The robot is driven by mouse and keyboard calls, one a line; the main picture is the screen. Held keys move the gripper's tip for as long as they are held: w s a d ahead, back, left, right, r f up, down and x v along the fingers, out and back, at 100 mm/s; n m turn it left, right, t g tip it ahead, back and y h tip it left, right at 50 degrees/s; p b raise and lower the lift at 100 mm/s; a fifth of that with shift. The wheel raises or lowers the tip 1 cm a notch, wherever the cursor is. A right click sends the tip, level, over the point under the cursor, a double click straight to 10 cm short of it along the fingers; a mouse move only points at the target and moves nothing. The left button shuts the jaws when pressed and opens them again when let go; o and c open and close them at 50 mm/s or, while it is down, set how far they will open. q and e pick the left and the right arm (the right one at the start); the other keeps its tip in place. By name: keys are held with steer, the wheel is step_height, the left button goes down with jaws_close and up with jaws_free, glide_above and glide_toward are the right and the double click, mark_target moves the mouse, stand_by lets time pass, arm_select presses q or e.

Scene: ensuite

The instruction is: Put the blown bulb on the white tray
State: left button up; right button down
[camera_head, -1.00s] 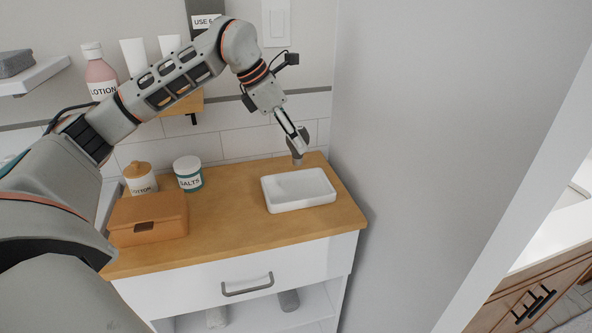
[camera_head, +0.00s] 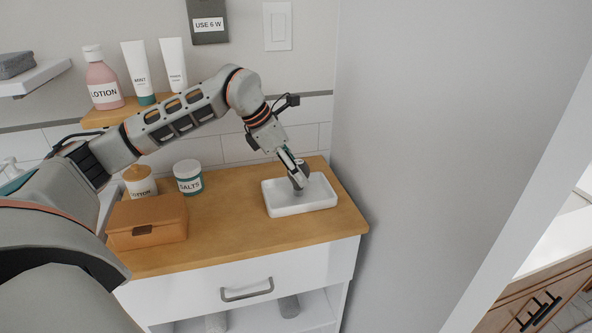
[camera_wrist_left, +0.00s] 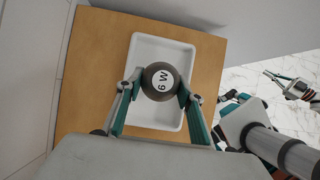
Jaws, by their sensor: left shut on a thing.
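The white tray (camera_head: 318,201) stands on the wooden counter top, near its right end. My left gripper (camera_head: 299,178) is over the tray and is shut on the blown bulb (camera_head: 299,183), a dark grey bulb that is small in the head view. In the left wrist view the bulb (camera_wrist_left: 160,81) sits between the two fingertips and bears a "6 W" label. The white tray (camera_wrist_left: 146,48) lies behind the bulb there. I cannot tell whether the bulb touches the tray floor. My right gripper (camera_wrist_left: 296,89) shows at the right edge of the left wrist view, away from the tray.
On the counter (camera_head: 240,225) stand an orange box (camera_head: 147,222), a cotton jar (camera_head: 140,181) and a salts jar (camera_head: 188,177), all left of the tray. A shelf above holds a lotion bottle (camera_head: 102,80) and tubes. A grey wall (camera_head: 430,130) borders the counter's right side.

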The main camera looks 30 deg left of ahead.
arm_select(q)
steer(key=o, duration=1.2)
steer(key=shift+f, duration=0.15)
steer(key=shift+o, duration=0.2)
steer(key=p+v, duration=0.1)
steer(key=v, duration=1.1)
